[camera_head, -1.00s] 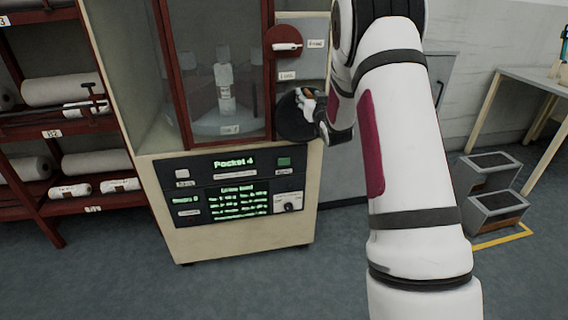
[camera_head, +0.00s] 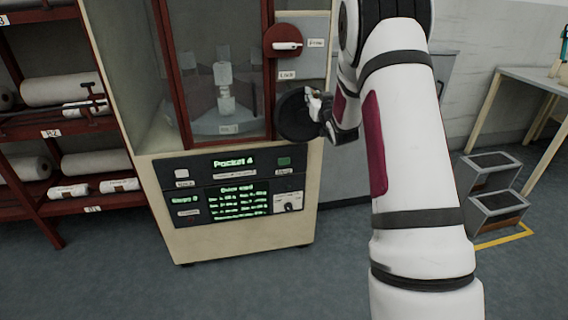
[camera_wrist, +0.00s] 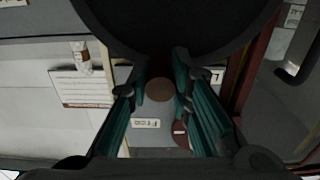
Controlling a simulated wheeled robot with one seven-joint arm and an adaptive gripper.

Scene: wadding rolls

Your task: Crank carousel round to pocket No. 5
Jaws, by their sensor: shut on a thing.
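The carousel (camera_head: 226,95) stands behind the glass of the cabinet, with pale stacked pieces on it. The cabinet's display (camera_head: 234,162) reads "Pocket 4". The crank (camera_head: 294,117) is a dark disc on the cabinet's right side. My gripper (camera_head: 318,104) is at the right part of the disc, shut on the crank's handle. In the wrist view, the handle's round brown end (camera_wrist: 159,90) shows between the two teal-lined fingers, with the dark disc (camera_wrist: 165,28) above it. My fingers hide most of the handle in the head view.
A red round plate with a white lever (camera_head: 286,45) is above the crank, near small labels. A control panel (camera_head: 225,190) is below. Racks with white rolls (camera_head: 62,90) stand left. A grey step stool (camera_head: 493,190) and a table (camera_head: 535,80) are at right.

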